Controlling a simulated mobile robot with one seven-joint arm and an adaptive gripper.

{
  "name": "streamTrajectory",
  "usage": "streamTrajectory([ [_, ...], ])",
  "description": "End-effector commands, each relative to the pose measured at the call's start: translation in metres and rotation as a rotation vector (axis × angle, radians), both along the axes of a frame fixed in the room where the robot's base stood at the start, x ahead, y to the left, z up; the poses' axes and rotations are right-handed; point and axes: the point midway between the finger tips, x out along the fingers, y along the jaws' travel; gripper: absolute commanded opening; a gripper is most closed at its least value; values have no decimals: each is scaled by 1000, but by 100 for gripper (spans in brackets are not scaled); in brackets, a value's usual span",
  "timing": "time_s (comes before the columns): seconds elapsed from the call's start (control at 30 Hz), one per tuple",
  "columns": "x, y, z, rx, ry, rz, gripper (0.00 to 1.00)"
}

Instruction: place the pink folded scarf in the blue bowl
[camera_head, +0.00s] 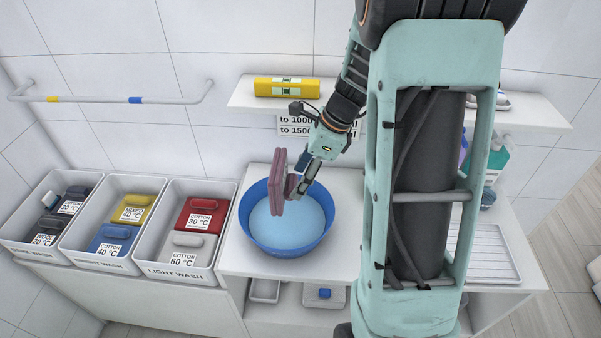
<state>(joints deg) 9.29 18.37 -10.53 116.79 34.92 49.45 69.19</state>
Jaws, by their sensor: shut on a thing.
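The pink folded scarf (278,182) is held upright, its flat side turned to the left, over the blue bowl. My gripper (296,186) is shut on the scarf from the right side. The blue bowl (287,245) stands on the white counter, with a light blue inside that looks like water. The scarf's lower edge shows against the bowl's inside; I cannot tell whether it touches. My arm comes down from the upper right and hides part of the counter to the right of the bowl.
Left of the bowl stand white bins with labelled folded cloths: a dark one (22,232), a middle one (75,250) and a right one (150,255). A shelf (245,100) above carries a yellow package (287,88). A ribbed white tray (485,266) lies right.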

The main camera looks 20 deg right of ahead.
Motion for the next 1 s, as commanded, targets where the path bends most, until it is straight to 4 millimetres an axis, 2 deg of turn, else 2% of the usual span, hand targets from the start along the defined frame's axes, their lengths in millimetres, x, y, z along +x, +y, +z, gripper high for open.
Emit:
streamTrajectory([
  [0.03, 0, 0, -13, 0, 0, 0, 33],
  [0.4, 0, 0, -55, 0, 0, 1, 33],
  [0.6, 0, 0, -63, -1, -1, 1, 33],
  [0.87, 0, 0, -63, 0, 0, 1, 33],
  [0.9, 0, 0, -63, -1, 0, 1, 61],
  [1.0, 0, 0, -63, 0, 0, 1, 72],
])
